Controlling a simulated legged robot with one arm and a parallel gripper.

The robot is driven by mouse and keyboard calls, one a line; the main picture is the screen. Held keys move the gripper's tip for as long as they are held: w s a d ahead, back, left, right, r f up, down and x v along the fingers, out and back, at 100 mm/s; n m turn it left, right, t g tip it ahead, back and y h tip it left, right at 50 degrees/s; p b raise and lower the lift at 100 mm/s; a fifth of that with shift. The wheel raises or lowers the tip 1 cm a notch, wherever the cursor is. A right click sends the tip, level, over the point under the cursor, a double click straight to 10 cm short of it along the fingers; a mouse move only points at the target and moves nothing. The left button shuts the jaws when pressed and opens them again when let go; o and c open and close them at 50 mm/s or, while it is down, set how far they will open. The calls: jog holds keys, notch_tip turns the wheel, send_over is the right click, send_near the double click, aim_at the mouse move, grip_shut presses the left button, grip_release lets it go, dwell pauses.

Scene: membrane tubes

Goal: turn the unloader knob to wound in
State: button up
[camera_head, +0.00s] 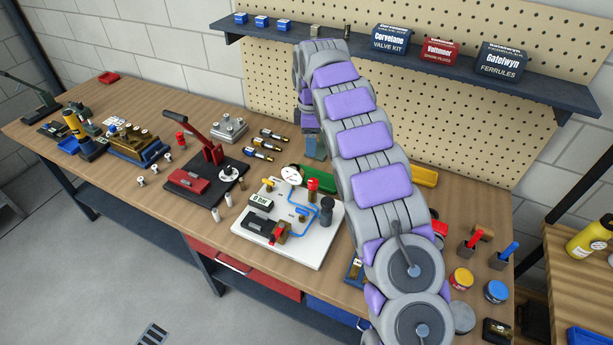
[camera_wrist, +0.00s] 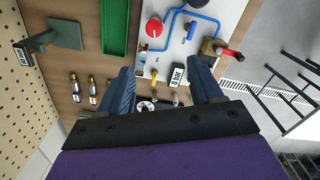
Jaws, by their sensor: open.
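A white board (camera_head: 327,246) on the bench carries blue tubing (camera_head: 318,222), a round gauge (camera_head: 291,174), a small display (camera_head: 260,201) and a red knob (camera_head: 313,185) on a brass stem. This red knob may be the unloader knob; no label on it is readable. The red knob shows in the wrist view (camera_wrist: 154,27), ahead of the fingertips and apart from them. A black-topped post (camera_head: 327,207) stands right of it. My gripper (camera_wrist: 162,66) is open and empty, its blue-grey fingers spread. In the head view, my gripper (camera_head: 314,148) is beyond the board.
A green tray (camera_head: 318,180) lies behind the board, partly hidden by my arm. A black press with a red lever (camera_head: 188,130) stands left of the board. Small brass-ended cartridges (camera_head: 263,144) lie behind the press. A shelf with boxes (camera_head: 392,38) hangs on the pegboard.

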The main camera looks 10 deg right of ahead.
jog(key=w+d, duration=0.1)
jog(key=d, duration=0.1)
send_near(312, 181)
jog(key=shift+n+y, duration=0.3)
jog(key=shift+n, duration=0.1)
jog(key=f, duration=0.2)
jog(key=d+f+b, duration=0.1)
jog(key=f, duration=0.2)
jog(key=d+f, duration=0.1)
jog(key=f, duration=0.1)
jog(key=shift+f, duration=0.15)
jog(key=shift+a+f+b, duration=0.3)
jog(key=shift+a+f, duration=0.6)
jog(key=shift+f, duration=0.05)
jog(key=shift+a+f, duration=0.1)
jog(key=shift+a, duration=0.4)
jog(key=shift+d, duration=1.1)
jog(key=c, duration=0.5)
jog(key=shift+a, duration=0.55)
jog(key=c, duration=0.4)
jog(key=shift+a, duration=0.1)
jog(key=shift+c, duration=0.8)
